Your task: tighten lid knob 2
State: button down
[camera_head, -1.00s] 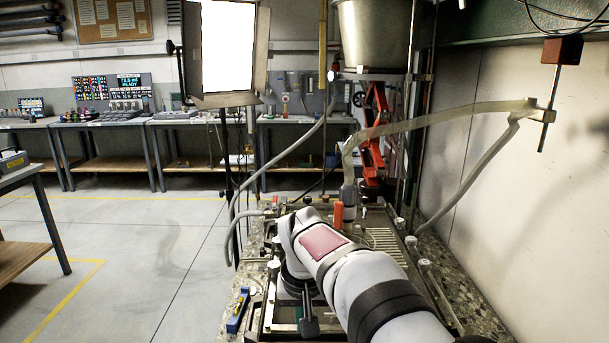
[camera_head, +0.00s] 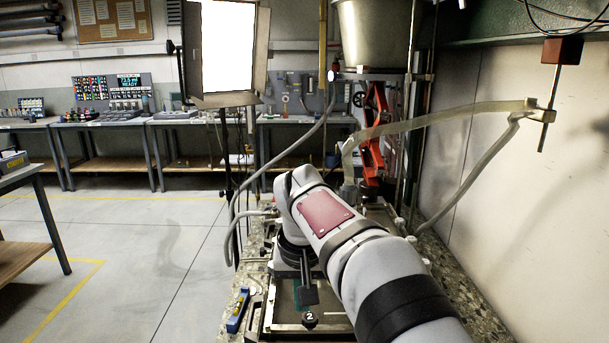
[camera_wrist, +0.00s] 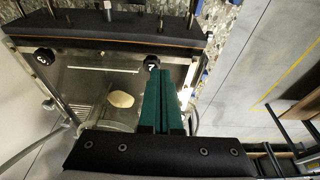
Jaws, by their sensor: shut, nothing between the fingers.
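Lid knob 2 (camera_head: 309,318) is a round black knob with a white 2, at the near end of the tank lid. In the wrist view, a black knob (camera_wrist: 152,62) with a white mark shows right at the fingertips; I take it to be the same one. My gripper (camera_wrist: 160,70) has green fingers, closed together and empty. In the head view my gripper (camera_head: 299,292) shows just above and behind knob 2, partly hidden by its dark body. I cannot tell whether the fingertips touch the knob.
Another black knob (camera_wrist: 43,57) sits at the left of the clear lid in the wrist view. A pale patch (camera_wrist: 121,99) shows under the lid. A blue tool (camera_head: 238,312) lies left of the tank. Hoses (camera_head: 240,205) run along the tank's left side.

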aim_at(310, 319)
jog(key=d+f, duration=0.1)
jog(key=f, duration=0.3)
jog(key=d+f, duration=0.1)
jog(key=f, duration=0.1)
jog(key=shift+w+d, duration=0.15)
jog(key=shift+d, duration=0.15)
jog(key=shift+w+a, duration=0.1)
jog(key=shift+w, duration=0.15)
dwell(0.5)
jog(key=shift+s+a, duration=0.1)
jog(key=shift+a, duration=0.95)
dwell(0.4)
